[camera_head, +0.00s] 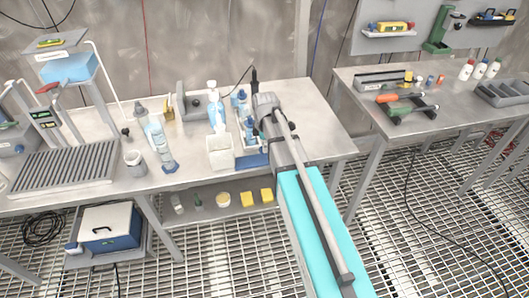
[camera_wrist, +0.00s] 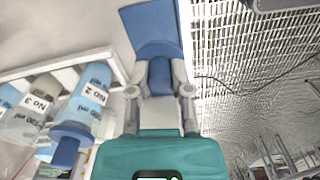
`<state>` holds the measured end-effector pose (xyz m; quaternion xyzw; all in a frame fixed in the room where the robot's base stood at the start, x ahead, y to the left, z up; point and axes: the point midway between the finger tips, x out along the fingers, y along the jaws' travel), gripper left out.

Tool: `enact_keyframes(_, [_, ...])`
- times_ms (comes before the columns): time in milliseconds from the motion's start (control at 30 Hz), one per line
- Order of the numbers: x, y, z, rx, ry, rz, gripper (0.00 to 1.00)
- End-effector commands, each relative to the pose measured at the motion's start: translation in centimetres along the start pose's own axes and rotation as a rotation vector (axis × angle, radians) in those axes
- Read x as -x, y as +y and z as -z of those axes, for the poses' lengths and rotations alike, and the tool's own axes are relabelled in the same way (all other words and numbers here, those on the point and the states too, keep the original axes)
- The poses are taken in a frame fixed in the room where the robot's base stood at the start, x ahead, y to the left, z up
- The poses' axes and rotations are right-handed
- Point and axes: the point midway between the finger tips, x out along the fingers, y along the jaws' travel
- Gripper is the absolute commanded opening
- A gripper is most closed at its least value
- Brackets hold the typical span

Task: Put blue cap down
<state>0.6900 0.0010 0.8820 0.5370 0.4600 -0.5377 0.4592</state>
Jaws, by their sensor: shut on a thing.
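In the wrist view the blue cap (camera_wrist: 160,76) sits between the two fingers of my gripper (camera_wrist: 160,85), which is shut on it. Behind the cap in that view is a flat blue tray (camera_wrist: 152,25). Whether the cap touches the tray I cannot tell. In the head view the tray shows at the front edge of the left bench (camera_head: 257,161), beside my arm's end. My own arm hides the fingers and the cap there.
Bottles labelled No 2 (camera_wrist: 90,92) and No 3 (camera_wrist: 38,100) stand in a white rack left of my gripper; the No 2 bottle has a blue cap (camera_wrist: 70,138). A white container (camera_head: 220,153) stands left of the tray. The right bench (camera_head: 350,95) is apart, across a gap.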

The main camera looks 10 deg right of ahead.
Motion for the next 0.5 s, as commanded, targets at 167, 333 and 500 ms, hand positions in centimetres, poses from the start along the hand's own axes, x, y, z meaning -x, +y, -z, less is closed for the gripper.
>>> enact_keyframes(167, [-0.7, 0.5, 0.1, 0.0, 0.0, 0.0, 0.0])
enact_keyframes(333, [-2.1, 0.8, 0.1, 0.0, 0.0, 0.0, 0.0])
enact_keyframes(500, [-3.5, 0.8, 0.1, 0.0, 0.0, 0.0, 0.0])
